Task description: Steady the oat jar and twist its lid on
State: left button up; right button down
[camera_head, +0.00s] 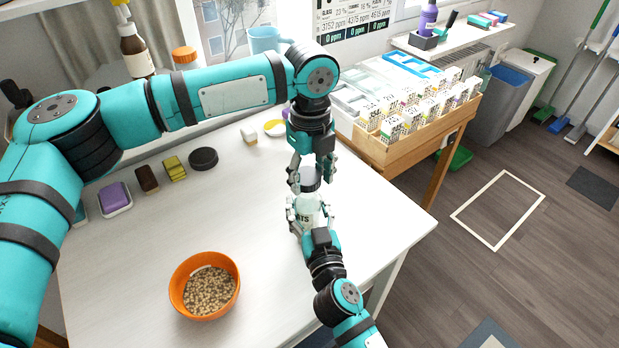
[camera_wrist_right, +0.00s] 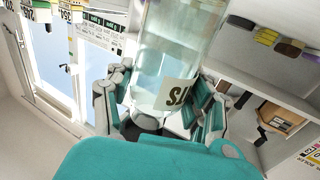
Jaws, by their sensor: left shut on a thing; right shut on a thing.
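The oat jar (camera_head: 308,205) stands near the right part of the white table, a clear jar with dark lettering. It fills the upper middle of the right wrist view (camera_wrist_right: 175,60), where its lettered label shows. My right gripper (camera_head: 311,217) is shut around the jar's body from the near side; its fingers also show in the right wrist view (camera_wrist_right: 163,108). The dark grey lid (camera_head: 309,180) is at the jar's mouth. My left gripper (camera_head: 310,174) comes down from above and is shut on the lid. The fingers partly hide the lid, so I cannot tell how tightly it sits.
A black round disc (camera_head: 203,158), a yellow sponge (camera_head: 174,168), a brown brush (camera_head: 147,178) and a purple block (camera_head: 115,198) line the back left. A wooden crate (camera_head: 421,128) stands behind right.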

aim_at(308, 216)
pick_arm(q)
jog(key=shift+f, duration=0.45)
jog(key=shift+f, duration=0.1)
jog(key=shift+f, duration=0.8)
jog(key=shift+f, duration=0.55)
jog(key=m, duration=0.3)
jog(key=shift+a+m, duration=0.1)
jog(key=shift+m, duration=0.2)
jog(key=m, duration=0.4)
jog(key=shift+a, duration=0.2)
jog(key=m, duration=0.4)
jog(key=shift+a, duration=0.2)
jog(key=m, duration=0.4)
jog(key=shift+w+a+m, duration=0.1)
jog(key=shift+a+m, duration=0.05)
jog(key=shift+m, duration=0.25)
